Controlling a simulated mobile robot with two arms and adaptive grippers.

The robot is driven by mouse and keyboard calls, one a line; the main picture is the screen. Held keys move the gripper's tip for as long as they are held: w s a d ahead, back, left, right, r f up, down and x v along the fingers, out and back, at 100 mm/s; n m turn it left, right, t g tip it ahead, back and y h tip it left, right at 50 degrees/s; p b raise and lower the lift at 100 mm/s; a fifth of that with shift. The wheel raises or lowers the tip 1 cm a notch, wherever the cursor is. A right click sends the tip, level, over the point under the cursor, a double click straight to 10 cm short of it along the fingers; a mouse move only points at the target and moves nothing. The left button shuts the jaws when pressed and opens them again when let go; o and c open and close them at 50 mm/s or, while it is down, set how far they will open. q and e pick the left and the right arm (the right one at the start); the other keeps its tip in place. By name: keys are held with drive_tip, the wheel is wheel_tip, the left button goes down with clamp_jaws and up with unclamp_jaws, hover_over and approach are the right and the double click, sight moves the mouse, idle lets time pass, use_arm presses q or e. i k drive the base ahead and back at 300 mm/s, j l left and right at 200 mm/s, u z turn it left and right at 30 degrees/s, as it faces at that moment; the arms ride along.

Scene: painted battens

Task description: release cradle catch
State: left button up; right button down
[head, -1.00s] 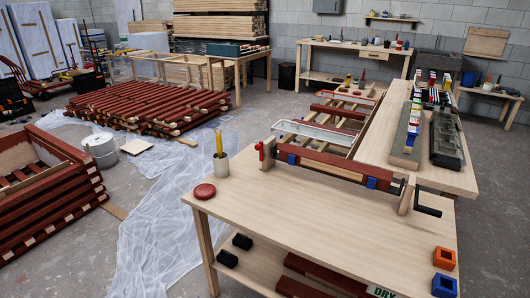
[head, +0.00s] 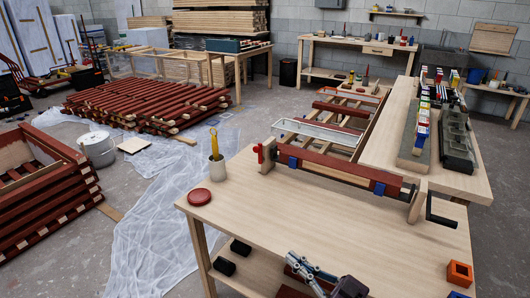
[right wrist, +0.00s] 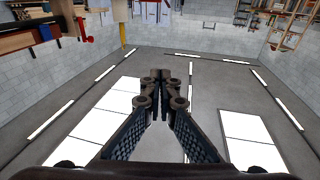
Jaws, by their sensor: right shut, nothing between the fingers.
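The cradle stands on the near bench (head: 240,205). A dark red batten (head: 335,172) with two blue pads (head: 380,188) spans its wooden end blocks. A red knob-like part (head: 258,150), possibly the catch, sits on the left end block; a black crank handle (head: 441,218) projects at the right end. My left gripper is not visible.
A cup with a yellow-handled tool (head: 217,170) and a round red lid (head: 199,196) stand on the bench's left. An orange block (head: 459,273) is at the right front. Paint containers line a side bench (head: 380,145). The bench's middle is bare.

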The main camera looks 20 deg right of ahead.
sight(256, 149)
drive_tip(key=i+l, duration=0.8)
drive_tip(key=i, duration=0.25)
